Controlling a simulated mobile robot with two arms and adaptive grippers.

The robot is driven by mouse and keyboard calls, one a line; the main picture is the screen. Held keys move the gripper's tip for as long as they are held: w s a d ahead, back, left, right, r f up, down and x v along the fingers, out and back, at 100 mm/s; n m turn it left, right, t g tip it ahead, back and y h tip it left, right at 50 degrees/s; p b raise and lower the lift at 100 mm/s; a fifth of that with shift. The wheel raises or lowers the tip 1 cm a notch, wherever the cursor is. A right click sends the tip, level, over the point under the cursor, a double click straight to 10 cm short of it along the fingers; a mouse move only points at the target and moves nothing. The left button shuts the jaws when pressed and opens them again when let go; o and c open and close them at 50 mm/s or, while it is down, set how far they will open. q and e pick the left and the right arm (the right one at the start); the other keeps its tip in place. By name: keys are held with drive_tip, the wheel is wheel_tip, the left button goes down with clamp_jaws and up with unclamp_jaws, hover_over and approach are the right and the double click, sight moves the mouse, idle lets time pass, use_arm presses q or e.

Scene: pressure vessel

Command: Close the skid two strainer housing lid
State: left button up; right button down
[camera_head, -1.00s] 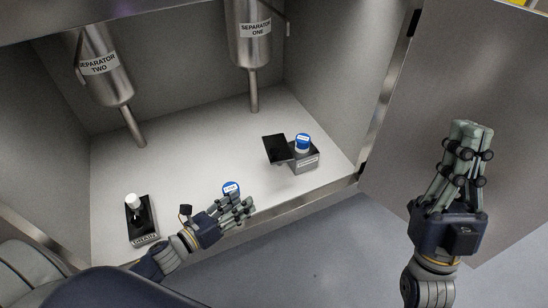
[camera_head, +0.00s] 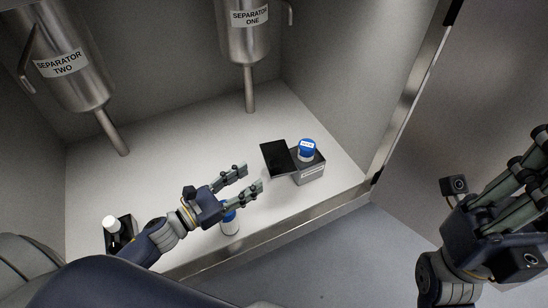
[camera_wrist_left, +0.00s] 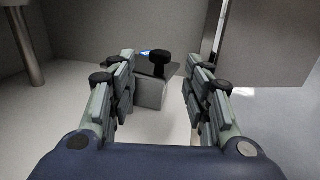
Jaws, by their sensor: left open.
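A small grey strainer housing (camera_head: 312,175) stands on the cabinet floor at the right, with a label too small to read. Its black lid (camera_head: 276,158) is swung open to the left. A blue-topped canister (camera_head: 307,149) sits in the housing. My left gripper (camera_head: 252,178) is open and empty, left of the housing and apart from it, fingers pointing toward it. In the left wrist view the housing (camera_wrist_left: 150,93) lies ahead between the fingers, with a dark knob above it. My right gripper (camera_head: 525,180) is at the right edge, partly cut off.
A blue-capped white bottle (camera_head: 230,222) stands just below my left gripper. A second black unit with a white-topped canister (camera_head: 112,226) is partly behind my left arm. Separator two (camera_head: 62,60) and separator one (camera_head: 243,30) hang above. A metal sill (camera_head: 290,228) edges the cabinet.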

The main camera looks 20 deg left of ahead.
sight(270, 166)
use_arm(q)
drive_tip(key=b+x, duration=0.2)
drive_tip(key=x, duration=0.7)
drive_tip(key=shift+w+d, duration=0.25)
drive_tip(key=shift+w, duration=0.05)
drive_tip(key=shift+c, duration=0.2)
clamp_jaws()
